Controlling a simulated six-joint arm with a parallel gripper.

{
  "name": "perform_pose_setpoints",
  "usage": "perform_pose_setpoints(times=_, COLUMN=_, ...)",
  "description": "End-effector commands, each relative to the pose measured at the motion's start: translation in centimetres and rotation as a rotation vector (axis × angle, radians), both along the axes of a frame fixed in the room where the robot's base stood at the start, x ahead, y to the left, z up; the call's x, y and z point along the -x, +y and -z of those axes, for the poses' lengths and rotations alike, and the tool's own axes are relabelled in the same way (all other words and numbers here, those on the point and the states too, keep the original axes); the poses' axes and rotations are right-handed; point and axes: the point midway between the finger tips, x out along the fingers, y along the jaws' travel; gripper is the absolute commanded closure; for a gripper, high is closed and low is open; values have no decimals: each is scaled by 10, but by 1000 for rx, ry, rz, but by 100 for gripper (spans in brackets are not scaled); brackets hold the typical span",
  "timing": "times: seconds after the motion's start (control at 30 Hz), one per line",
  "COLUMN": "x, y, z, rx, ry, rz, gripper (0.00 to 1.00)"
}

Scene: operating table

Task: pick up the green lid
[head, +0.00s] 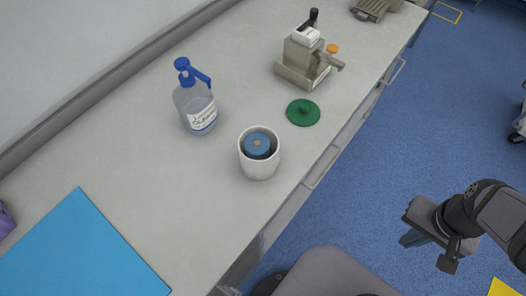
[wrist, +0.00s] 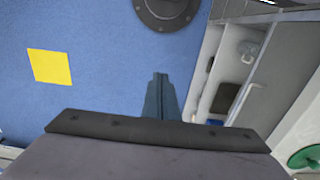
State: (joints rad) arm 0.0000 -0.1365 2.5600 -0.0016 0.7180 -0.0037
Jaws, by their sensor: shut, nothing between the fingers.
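The green lid (head: 303,112) is a round disc with a small knob on top. It lies flat on the grey counter, right of the white cup and apart from it. In the wrist view part of the lid (wrist: 306,158) shows at the lower right edge, cut off by the frame. My gripper (head: 412,239) is out over the blue floor at the lower right, off the counter and well away from the lid. In the wrist view its fingers (wrist: 160,80) are together, with nothing between them.
A white cup (head: 260,170) with a blue object inside stands near the lid. A pump bottle (head: 196,105) and a beige device (head: 301,65) stand farther back. A blue sheet (head: 80,255) lies at the left. The counter's front edge lies between my gripper and the lid.

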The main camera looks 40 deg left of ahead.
Motion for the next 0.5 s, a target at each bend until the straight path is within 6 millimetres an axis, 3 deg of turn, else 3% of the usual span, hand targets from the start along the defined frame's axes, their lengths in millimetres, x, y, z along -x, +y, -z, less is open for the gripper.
perform_pose_setpoints(times=0.4, x=0, y=0, z=0, rx=0, ry=0, rz=0, gripper=100)
perform_pose_setpoints(times=0.5, x=0, y=0, z=0, rx=0, ry=0, rz=0, gripper=78)
